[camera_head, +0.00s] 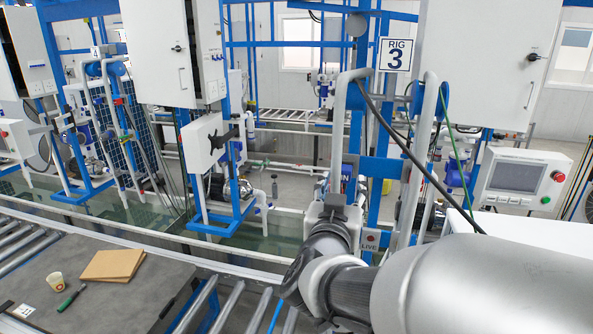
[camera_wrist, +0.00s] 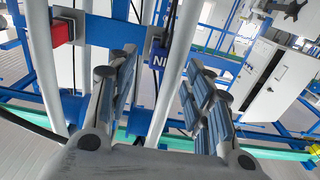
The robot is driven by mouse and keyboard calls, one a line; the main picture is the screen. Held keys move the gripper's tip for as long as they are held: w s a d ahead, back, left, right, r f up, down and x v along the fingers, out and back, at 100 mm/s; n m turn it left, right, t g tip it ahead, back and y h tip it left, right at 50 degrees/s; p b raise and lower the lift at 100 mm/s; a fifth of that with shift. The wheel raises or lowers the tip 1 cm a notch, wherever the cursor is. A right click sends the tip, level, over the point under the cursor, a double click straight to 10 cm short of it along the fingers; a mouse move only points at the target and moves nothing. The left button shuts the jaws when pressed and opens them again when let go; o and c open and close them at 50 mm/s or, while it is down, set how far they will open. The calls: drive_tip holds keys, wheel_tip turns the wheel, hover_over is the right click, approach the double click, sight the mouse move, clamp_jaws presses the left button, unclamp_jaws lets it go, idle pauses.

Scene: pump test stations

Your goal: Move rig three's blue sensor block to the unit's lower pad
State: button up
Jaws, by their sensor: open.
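My gripper (camera_wrist: 158,72) is open in the wrist view, with a wide gap between its ribbed fingers. Pale pipes and a dark blue label (camera_wrist: 155,77) reading "NI" show in and beyond the gap, and nothing is held. In the head view my gripper (camera_head: 337,203) is in front of rig three's frame, below the RIG 3 sign (camera_head: 395,55). A red block (camera_wrist: 62,31) sits on a grey plate at upper left in the wrist view.
Vertical grey pipes (camera_head: 412,190) and hanging cables crowd the space near my arm. A control panel (camera_head: 520,180) stands farther right.

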sight(345, 177)
drive_tip(key=x, duration=0.7)
drive_tip(key=shift+w+d+b, duration=0.1)
drive_tip(key=shift+w+b, duration=0.15)
drive_tip(key=shift+b, duration=0.05)
idle(1.1)
clamp_jaws()
idle(0.4)
drive_tip(key=shift+s, duration=0.1)
drive_tip(key=shift+v, duration=2.95)
